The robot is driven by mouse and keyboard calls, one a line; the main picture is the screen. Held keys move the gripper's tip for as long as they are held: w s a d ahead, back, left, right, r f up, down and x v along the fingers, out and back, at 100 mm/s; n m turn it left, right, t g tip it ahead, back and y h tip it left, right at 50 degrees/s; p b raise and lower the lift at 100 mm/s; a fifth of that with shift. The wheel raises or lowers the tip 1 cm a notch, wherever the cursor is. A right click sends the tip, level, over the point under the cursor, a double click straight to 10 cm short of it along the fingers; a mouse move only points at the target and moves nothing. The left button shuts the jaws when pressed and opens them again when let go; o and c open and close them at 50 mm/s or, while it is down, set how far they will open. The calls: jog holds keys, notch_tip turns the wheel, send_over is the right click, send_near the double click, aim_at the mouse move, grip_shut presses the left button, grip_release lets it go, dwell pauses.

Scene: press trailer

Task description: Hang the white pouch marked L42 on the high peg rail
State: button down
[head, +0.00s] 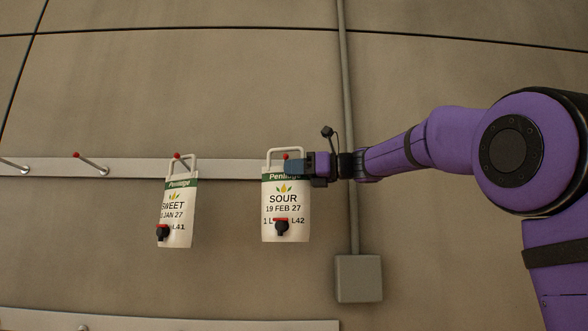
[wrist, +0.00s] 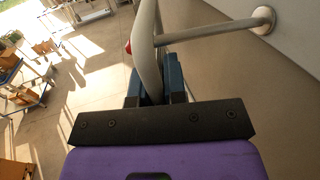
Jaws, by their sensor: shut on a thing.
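The white pouch marked L42 (head: 285,222) hangs upright in the head view, with a green top band, "SOUR" label and black-and-red tap. My gripper (head: 292,166) comes from the right and is shut on its pale handle, near the top of the pouch. The high peg rail (head: 230,168) runs behind. A red peg tip shows inside the handle loop. In the wrist view the handle (wrist: 147,50) stands between my blue fingers (wrist: 155,88). The peg (wrist: 220,30) shows on both sides of it, red tip away from the wall, seemingly through the loop. Whether the handle rests on the peg is unclear.
Another white pouch, L41 (head: 177,218), hangs slightly tilted on the peg to the left. Bare pegs (head: 90,163) stand further left. A lower rail (head: 150,319) runs below. A vertical conduit (head: 349,110) and grey box (head: 358,278) are on the wall right of L42.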

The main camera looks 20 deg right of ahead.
jog(key=shift+w+d+r, duration=0.1)
jog(key=shift+w+d, duration=0.1)
jog(key=shift+w, duration=0.5)
jog(key=shift+r, duration=0.2)
dwell(0.3)
jog(key=shift+w+d+f, duration=0.1)
jog(key=shift+w+f, duration=0.15)
jog(key=shift+f, duration=0.2)
jog(key=shift+w+d+f, duration=0.1)
jog(key=shift+w+f, duration=0.1)
jog(key=shift+f, duration=0.25)
dwell(0.6)
jog(key=c, duration=1.1)
grip_release()
jog(key=shift+f, duration=0.1)
jog(key=shift+d, duration=0.1)
